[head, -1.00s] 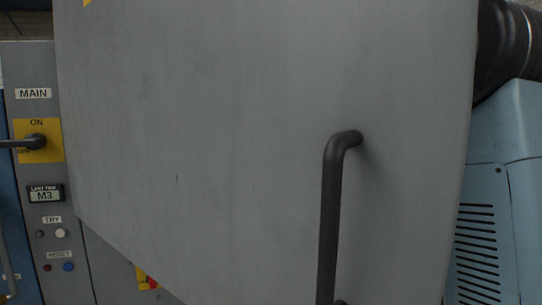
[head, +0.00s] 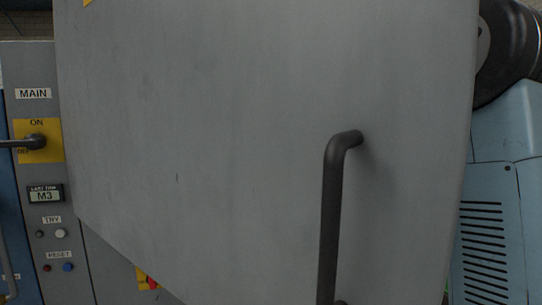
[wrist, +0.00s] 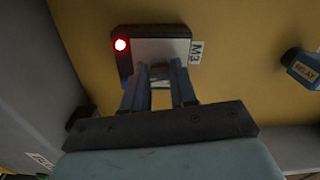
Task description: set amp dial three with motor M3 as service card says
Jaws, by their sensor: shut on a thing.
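The M3 unit (wrist: 172,48) shows in the wrist view as a dark-framed box with a pale face on a yellow panel. A red lamp (wrist: 120,44) glows at its upper left, and an M3 label (wrist: 196,52) is on its right. My gripper (wrist: 160,72) is against the lower part of this face, its blue fingers shut on a small part there. The fingers hide most of that part, so no dial mark or setting can be read. No service card can be made out.
In the head view a grey door (head: 250,130) with a dark bar handle (head: 331,220) blocks the panel. Left are the MAIN switch (head: 36,141) and a LAST TRIP display (head: 44,195) reading M3. A RELAY-tagged piece (wrist: 302,68) is right in the wrist view.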

